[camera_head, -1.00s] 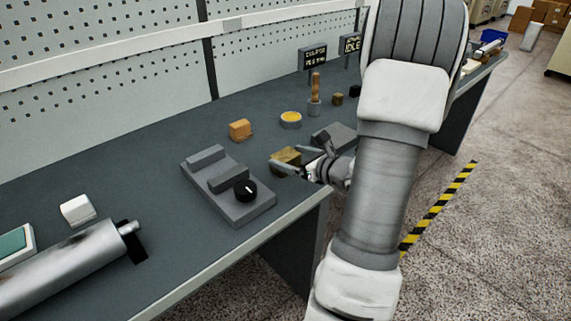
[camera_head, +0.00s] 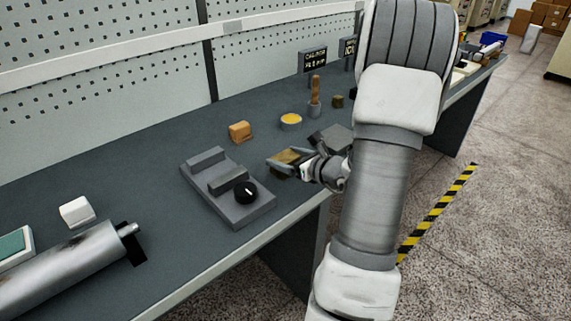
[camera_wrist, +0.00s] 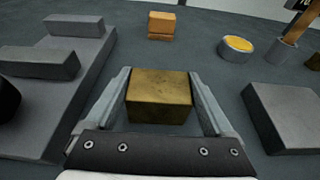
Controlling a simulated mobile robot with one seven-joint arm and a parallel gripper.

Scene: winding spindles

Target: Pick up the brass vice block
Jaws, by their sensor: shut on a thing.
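The brass vice block (camera_wrist: 159,88) is a dull yellow-brown block between my gripper's two fingers in the wrist view. My gripper (camera_wrist: 158,95) is shut on it, with one finger against each side. In the head view my gripper (camera_head: 284,165) holds the brass block (camera_head: 287,156) near the bench's front edge, right of the grey vice. I cannot tell for sure whether the block is clear of the bench top.
The grey vice with a black knob (camera_head: 228,188) stands left of my gripper. A grey block (camera_wrist: 282,115) lies close on the right. An orange-brown block (camera_head: 240,131) and a yellow-filled round tin (camera_head: 291,121) stand behind. Bare bench lies between them.

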